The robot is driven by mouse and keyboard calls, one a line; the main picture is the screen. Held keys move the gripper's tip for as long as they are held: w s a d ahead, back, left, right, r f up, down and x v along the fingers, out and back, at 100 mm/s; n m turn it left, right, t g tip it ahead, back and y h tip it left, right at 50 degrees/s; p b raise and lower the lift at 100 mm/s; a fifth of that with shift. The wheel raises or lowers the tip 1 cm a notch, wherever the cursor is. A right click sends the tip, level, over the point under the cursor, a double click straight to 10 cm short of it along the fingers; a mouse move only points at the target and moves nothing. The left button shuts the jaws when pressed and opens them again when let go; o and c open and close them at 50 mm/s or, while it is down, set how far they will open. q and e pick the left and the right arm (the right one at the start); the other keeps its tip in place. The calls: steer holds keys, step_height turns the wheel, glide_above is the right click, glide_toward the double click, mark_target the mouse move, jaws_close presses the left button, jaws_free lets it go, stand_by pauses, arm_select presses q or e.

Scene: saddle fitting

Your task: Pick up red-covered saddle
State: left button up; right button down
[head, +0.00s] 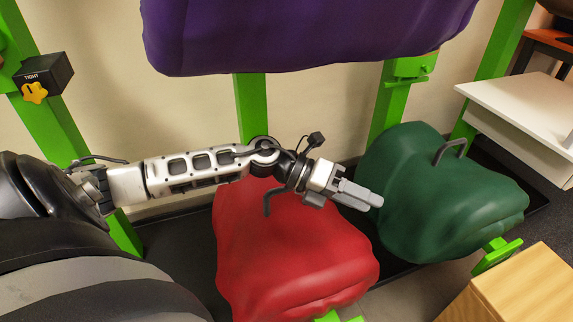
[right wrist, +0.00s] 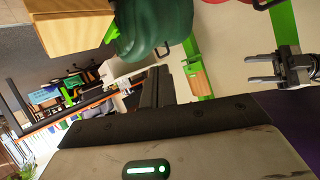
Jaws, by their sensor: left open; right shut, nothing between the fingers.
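The red-covered saddle (head: 300,255) sits low in the middle of the head view, on a green support. My left forearm and wrist cross in front of its upper part. A dark curved handle (head: 267,203) shows at its top, partly hidden by my wrist. My left gripper (head: 371,199) is open and empty, pointing right, past the saddle's upper right side toward the green saddle. In the right wrist view only a sliver of the red saddle (right wrist: 234,2) shows at the top edge, and my left gripper's two fingers are apart. My right gripper (right wrist: 158,82) is shut and empty.
A green saddle (head: 430,200) with a dark handle stands to the right. A large purple saddle (head: 300,35) hangs above. A wooden box (head: 530,285) is at the lower right, a white table (head: 520,105) behind it. Green posts (head: 252,110) stand behind.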

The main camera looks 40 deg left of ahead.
arm_select(q)
steer(key=w+a+f+m+g+y+b, duration=0.1)
steer(key=a+f+m+g+y+b, duration=0.2)
steer(key=a, duration=0.5)
steer(key=m+y+b, duration=0.2)
steer(key=y, duration=0.6)
glide_toward(288, 191)
steer(key=shift+t, duration=0.3)
steer(key=x, duration=0.2)
steer(key=b+x, duration=0.1)
steer(key=x, duration=0.1)
steer(key=a+b+x, duration=0.1)
steer(key=x, duration=0.1)
steer(key=shift+w, duration=0.35)
steer(key=b+x, duration=0.1)
steer(key=x, duration=0.2)
steer(key=b+x, duration=0.1)
steer(key=x, duration=0.1)
steer(key=shift+s+f+b, duration=0.15)
steer(key=shift+s+b, duration=0.2)
steer(key=shift+w+d+f, duration=0.15)
steer(key=shift+f, duration=0.1)
jaws_close()
arm_select(e)
steer(key=a+y, duration=0.1)
steer(key=a+f+t+y, duration=0.1)
steer(key=a+f+m+t, duration=0.1)
steer(key=shift+w+y, duration=0.35)
steer(key=shift+y, duration=0.05)
steer(key=shift+f, duration=0.1)
